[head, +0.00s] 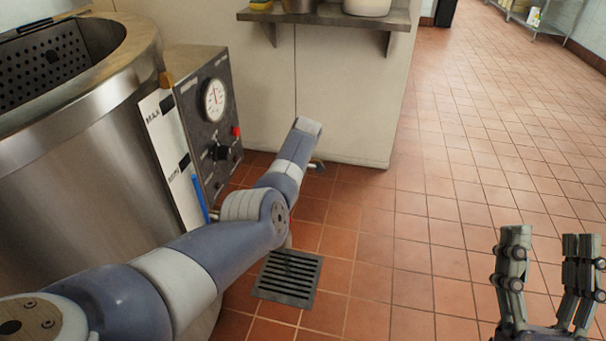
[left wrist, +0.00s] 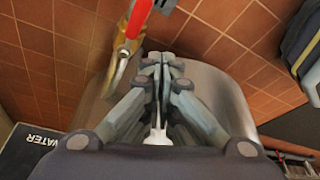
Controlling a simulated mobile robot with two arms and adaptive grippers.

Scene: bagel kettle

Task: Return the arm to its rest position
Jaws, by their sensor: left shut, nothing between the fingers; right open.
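My left arm (head: 225,250) reaches from the lower left of the head view across to the middle, beside the steel kettle (head: 80,170). Its fingers cannot be made out in the head view. In the left wrist view my left gripper (left wrist: 162,62) is shut, with its fingertips together and nothing held. A curved steel surface (left wrist: 215,90) lies behind the fingers. My right gripper (head: 548,240) is open and empty at the lower right of the head view, above the tiled floor.
A control box (head: 205,125) with a gauge stands at the kettle's side. A red-handled brass valve (left wrist: 128,40) is close to the left fingers. A wall shelf (head: 325,15) is at the back. A drain grate (head: 288,278) lies in the floor.

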